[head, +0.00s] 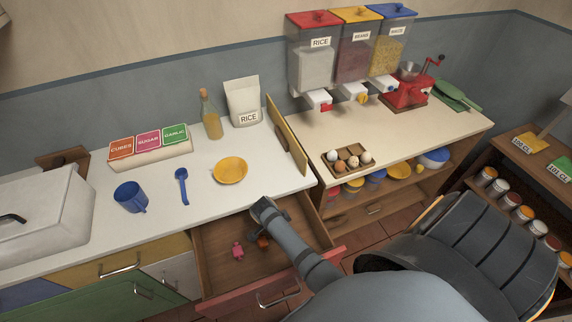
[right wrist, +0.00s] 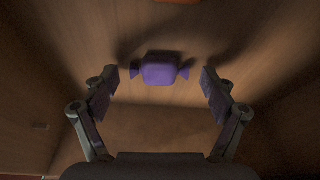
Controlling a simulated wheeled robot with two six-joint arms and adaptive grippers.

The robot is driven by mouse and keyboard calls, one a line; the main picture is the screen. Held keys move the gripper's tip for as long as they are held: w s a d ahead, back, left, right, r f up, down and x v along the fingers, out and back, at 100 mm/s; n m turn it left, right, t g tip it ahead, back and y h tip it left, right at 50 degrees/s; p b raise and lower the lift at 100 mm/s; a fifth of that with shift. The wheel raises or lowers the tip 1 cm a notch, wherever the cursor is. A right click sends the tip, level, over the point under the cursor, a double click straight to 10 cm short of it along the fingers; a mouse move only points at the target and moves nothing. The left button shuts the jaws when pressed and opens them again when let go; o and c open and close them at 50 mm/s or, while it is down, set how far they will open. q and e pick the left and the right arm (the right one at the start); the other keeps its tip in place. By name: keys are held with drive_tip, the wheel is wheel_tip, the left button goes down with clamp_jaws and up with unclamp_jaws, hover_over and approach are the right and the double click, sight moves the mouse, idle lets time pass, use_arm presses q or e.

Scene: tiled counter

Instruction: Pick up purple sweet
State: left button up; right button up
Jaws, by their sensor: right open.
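The purple sweet (right wrist: 160,70) lies on the wooden drawer floor in the right wrist view, its wrapped ends pointing left and right. It is centred between the two open fingers of my right gripper (right wrist: 158,78), with a gap on each side; neither finger touches it. In the head view my right arm reaches down into the open drawer (head: 213,238). The purple sweet is hidden there behind the arm. My left gripper is not in view.
The drawer walls surround the gripper.

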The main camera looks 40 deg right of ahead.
drive_tip(key=shift+r, duration=0.2)
drive_tip(key=c, duration=1.1)
drive_tip(key=shift+c, duration=0.2)
wheel_tip(320, 180, up, 28)
drive_tip(key=p, duration=0.8)
drive_tip(key=shift+p, duration=0.35)
